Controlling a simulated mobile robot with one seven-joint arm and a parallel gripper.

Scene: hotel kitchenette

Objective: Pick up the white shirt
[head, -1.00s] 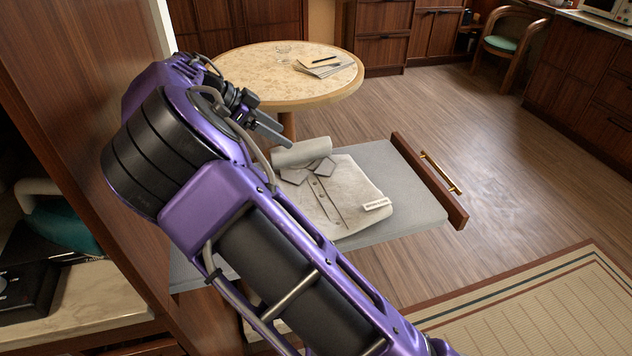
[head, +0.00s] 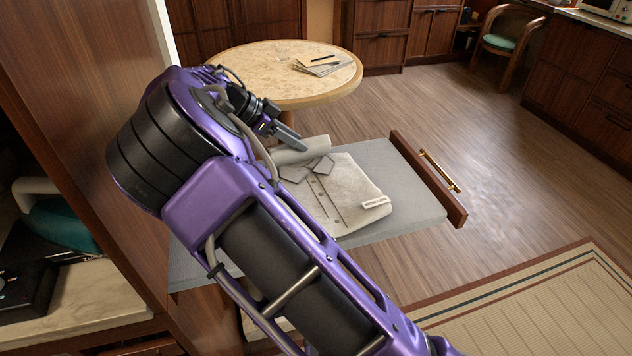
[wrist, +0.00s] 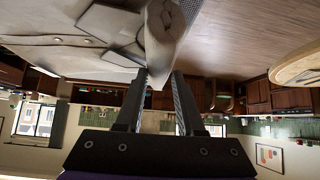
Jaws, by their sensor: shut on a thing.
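The white shirt (head: 345,197) lies folded, with its buttons and collar flaps facing up, on a grey surface in the open drawer. A rolled part (head: 304,151) stands up at its collar end. My gripper (head: 301,146) is at this rolled collar end, its fingers shut on the shirt. The wrist view shows the shirt (wrist: 85,40) at the top left, with its roll reaching the fingertips of my gripper (wrist: 162,76). Most of the shirt still rests on the drawer surface.
The open drawer (head: 400,185) has a brown front with a brass handle (head: 440,170). Behind it stands a round table (head: 240,70) with papers and a pen (head: 320,65). A tall wooden panel (head: 85,90) is close on the left.

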